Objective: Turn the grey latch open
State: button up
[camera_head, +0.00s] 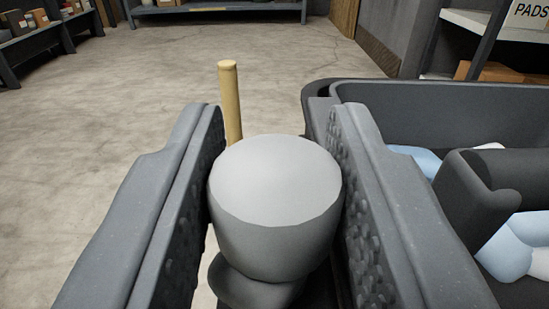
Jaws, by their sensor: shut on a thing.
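My gripper (268,190) has its two dark, textured fingers on either side of a rounded light grey knob (275,185). The knob has a flat top and a narrower grey part below it, and the fingers are shut on it. It looks like the grey latch, but its base and mount are hidden by the knob and fingers. I cannot tell from this view which way the latch is turned.
A pale wooden post (230,105) stands just beyond the knob. A dark bin (440,95) with light blue and white items is on the right. Shelves stand at the back left, and a shelf with a PADS label is at the upper right. Open concrete floor (150,80) lies to the left.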

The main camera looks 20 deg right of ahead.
jog(key=shift+d+n+t+y+b, duration=0.1)
jog(key=shift+n+t+y+b, duration=0.35)
jog(key=shift+n+y, duration=0.95)
jog(key=shift+y+b, duration=0.3)
jog(key=shift+y, duration=0.3)
jog(key=o, duration=1)
jog(key=shift+c, duration=0.2)
